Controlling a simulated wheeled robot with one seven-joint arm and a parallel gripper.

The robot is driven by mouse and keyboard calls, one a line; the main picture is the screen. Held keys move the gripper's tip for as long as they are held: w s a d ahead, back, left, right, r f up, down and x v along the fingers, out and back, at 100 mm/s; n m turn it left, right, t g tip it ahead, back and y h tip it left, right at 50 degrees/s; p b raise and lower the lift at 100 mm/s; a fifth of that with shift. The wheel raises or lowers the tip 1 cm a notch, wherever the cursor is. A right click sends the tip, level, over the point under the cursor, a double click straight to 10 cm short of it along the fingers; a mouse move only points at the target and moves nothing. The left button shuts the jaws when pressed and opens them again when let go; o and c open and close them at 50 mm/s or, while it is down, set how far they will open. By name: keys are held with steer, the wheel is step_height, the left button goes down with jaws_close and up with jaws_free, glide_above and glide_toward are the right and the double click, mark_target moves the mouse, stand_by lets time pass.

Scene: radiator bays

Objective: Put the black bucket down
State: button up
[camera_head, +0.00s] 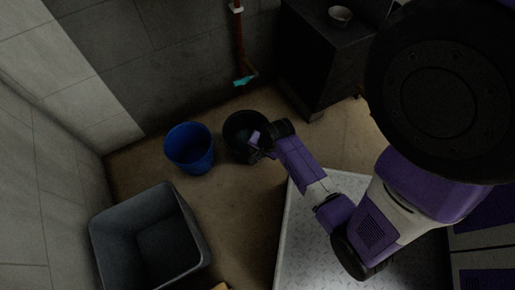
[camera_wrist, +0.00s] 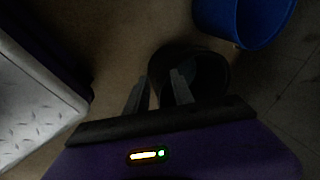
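The black bucket (camera_head: 238,120) appears to stand upright on the floor, just right of the blue bucket, under the wall pipe. My gripper (camera_head: 256,146) is at its front right rim. In the wrist view, my gripper's two fingers (camera_wrist: 158,76) are spread apart with a clear gap. The black bucket (camera_wrist: 212,72) shows beyond them. One finger is outside its near wall and the other overlaps its opening. Whether a finger touches the wall is hard to tell in the dark. My wrist hides part of the bucket's rim in the head view.
A blue bucket (camera_head: 189,148) stands close on the left. A large grey bin (camera_head: 203,235) is at the lower left. A metal-plate platform (camera_head: 300,235) is at the lower right. A dark cabinet with a bowl (camera_head: 340,15) stands behind.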

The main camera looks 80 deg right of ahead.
steer(key=a+r+n+t+h, duration=0.1)
steer(key=a+r+n+t, duration=0.4)
steer(key=a+r+n, duration=0.85)
steer(key=s+a+r+n+t+y, duration=0.1)
steer(key=a+r, duration=0.4)
steer(key=r, duration=0.5)
steer(key=s+a+r+n+t+y, duration=0.2)
steer(key=a+r+n+t, duration=0.3)
steer(key=r, duration=0.6)
steer(key=shift+s+a+n+t, duration=0.25)
steer(key=shift+s+n+t, duration=0.15)
steer(key=shift+s+n, duration=0.3)
steer(key=shift+w+r, duration=0.1)
steer(key=shift+o, duration=0.2)
step_height(320, 180, up, 29)
steer(key=p, duration=2.9)
steer(key=shift+o, duration=1.2)
steer(key=shift+r+p, duration=0.25)
steer(key=shift+p, duration=0.15)
steer(key=shift+f, duration=0.15)
